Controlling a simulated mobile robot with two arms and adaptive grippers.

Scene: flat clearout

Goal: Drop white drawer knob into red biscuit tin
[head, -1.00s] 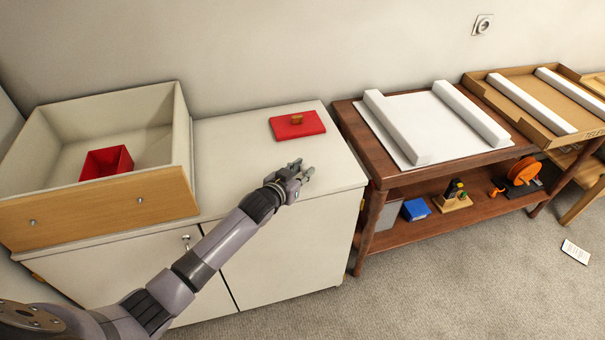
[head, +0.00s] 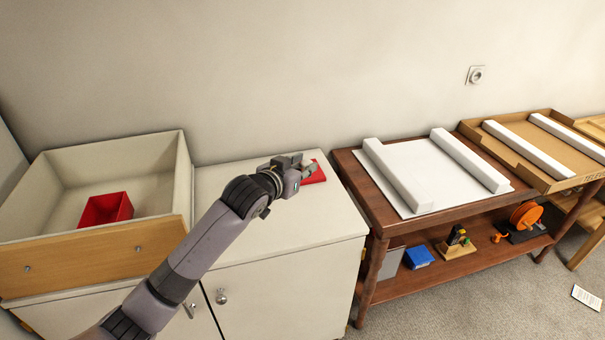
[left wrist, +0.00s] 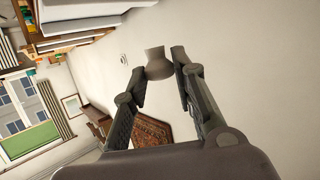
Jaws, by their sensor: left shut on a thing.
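The red biscuit tin (head: 106,209) stands open inside the drawer (head: 110,148) at the left of the head view. Its flat red lid (head: 319,173) lies on the cabinet top, partly hidden by my left gripper. My left gripper (head: 298,166) is over the lid's left part, to the right of the tin and well apart from it. In the left wrist view a pale, flared knob (left wrist: 158,64) sits between the fingertips and looks like the white drawer knob, greyish in the shade. The fingers are shut on it. My right gripper is not in view.
The white cabinet top (head: 285,225) is otherwise bare. The drawer's wooden front (head: 90,262) and raised walls surround the tin. A brown table (head: 350,172) with white foam bars stands to the right, with several small things on its lower shelf (head: 400,285).

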